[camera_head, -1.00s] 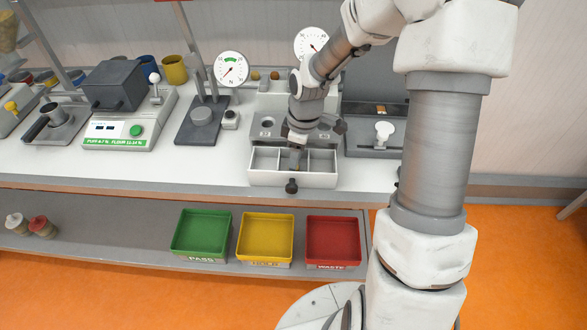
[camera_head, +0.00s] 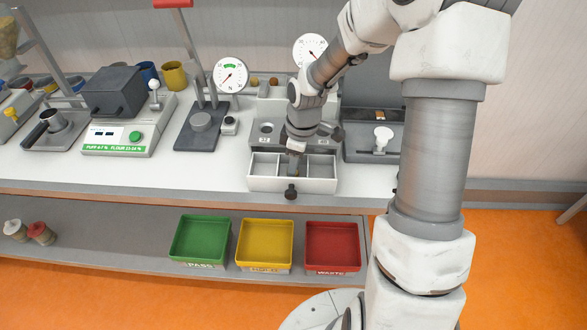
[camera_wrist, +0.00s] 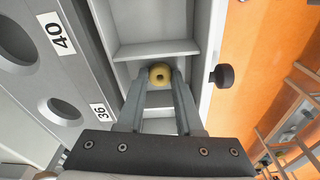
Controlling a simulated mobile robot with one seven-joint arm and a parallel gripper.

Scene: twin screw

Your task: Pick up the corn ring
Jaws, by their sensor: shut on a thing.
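The corn ring (camera_wrist: 160,75) is a small yellow ring with a dark hole, seen in the wrist view between my fingertips. My gripper (camera_wrist: 160,80) is shut on it, one finger on each side, over the white divided drawer (camera_wrist: 155,24). In the head view my gripper (camera_head: 296,168) reaches down into the middle of the drawer (camera_head: 265,185), and the ring is too hidden there to make out. I cannot tell whether the ring touches the drawer floor.
The drawer's dark knob (camera_head: 291,192) sticks out in front. Behind it is a grey block with holes (camera_head: 266,128), labelled 40 and 36 in the wrist view. Green (camera_head: 200,240), yellow (camera_head: 264,245) and red (camera_head: 332,246) trays stand on the lower shelf.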

